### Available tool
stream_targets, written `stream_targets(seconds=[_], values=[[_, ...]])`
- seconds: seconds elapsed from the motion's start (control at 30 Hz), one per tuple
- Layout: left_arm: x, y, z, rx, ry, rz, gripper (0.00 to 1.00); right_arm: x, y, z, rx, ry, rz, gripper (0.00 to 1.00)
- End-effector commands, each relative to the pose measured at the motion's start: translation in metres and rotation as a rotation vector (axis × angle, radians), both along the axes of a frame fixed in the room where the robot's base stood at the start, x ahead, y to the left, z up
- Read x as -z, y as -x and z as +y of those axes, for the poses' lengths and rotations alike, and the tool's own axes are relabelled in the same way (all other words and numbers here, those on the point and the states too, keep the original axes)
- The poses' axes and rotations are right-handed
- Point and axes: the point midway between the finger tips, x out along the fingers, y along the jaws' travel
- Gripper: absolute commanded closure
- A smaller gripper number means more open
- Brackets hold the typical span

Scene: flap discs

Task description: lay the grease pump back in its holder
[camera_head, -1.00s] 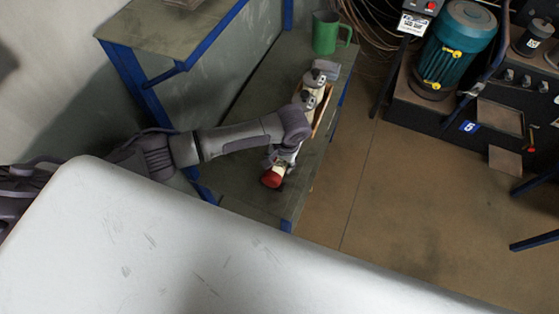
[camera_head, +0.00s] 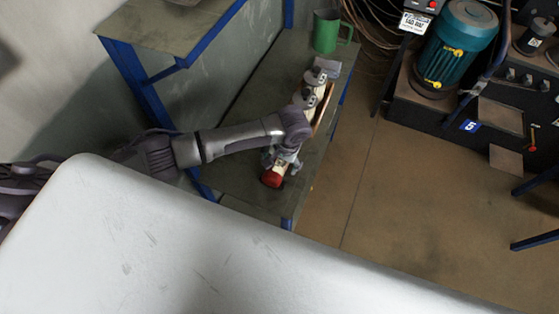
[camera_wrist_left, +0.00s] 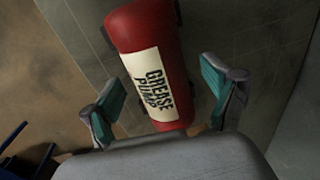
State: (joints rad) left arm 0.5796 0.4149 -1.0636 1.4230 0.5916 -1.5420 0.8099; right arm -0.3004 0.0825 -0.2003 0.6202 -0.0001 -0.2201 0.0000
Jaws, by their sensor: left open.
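The grease pump is a red cylinder with a cream label. Its red end (camera_head: 272,179) shows low on the green-grey bench in the head view. In the left wrist view the pump (camera_wrist_left: 152,60) fills the upper middle, tilted slightly, its label readable. My left gripper (camera_head: 283,162) is over the pump. In the left wrist view my left gripper (camera_wrist_left: 160,98) is open, with one teal-padded finger on each side of the pump and visible gaps. A brown wooden-edged piece (camera_head: 325,114) lies along the bench beyond the gripper; I cannot tell whether it is the holder. My right gripper is not seen.
A green mug (camera_head: 326,32) stands at the bench's far end, near grey-and-cream tools (camera_head: 314,78). A blue-framed shelf (camera_head: 170,30) rises at the left. A teal motor (camera_head: 458,45) stands at the right. The floor between is clear. A large white surface fills the foreground.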

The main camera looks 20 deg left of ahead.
Motion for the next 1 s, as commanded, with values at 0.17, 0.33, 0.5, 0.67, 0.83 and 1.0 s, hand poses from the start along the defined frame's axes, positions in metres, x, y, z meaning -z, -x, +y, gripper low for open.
stream_targets(seconds=[0.17, 0.33, 0.5, 0.67, 0.83, 1.0], values=[[0.000, 0.001, 0.000, 0.000, 0.000, 0.002, 0.13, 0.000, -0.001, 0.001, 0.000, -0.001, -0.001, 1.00], [-0.017, 0.000, -0.003, 0.001, 0.002, -0.002, 0.13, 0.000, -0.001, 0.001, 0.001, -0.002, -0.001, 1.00], [-0.053, 0.000, -0.009, 0.001, 0.003, -0.004, 0.13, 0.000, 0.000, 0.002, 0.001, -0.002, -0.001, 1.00], [-0.086, 0.000, -0.015, 0.002, 0.003, -0.003, 0.13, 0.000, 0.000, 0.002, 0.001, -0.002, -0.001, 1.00], [-0.109, 0.001, -0.018, 0.000, 0.001, -0.001, 0.13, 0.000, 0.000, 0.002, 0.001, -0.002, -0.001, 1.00], [-0.118, 0.001, -0.019, 0.000, 0.000, 0.000, 0.13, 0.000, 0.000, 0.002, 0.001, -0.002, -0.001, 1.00]])
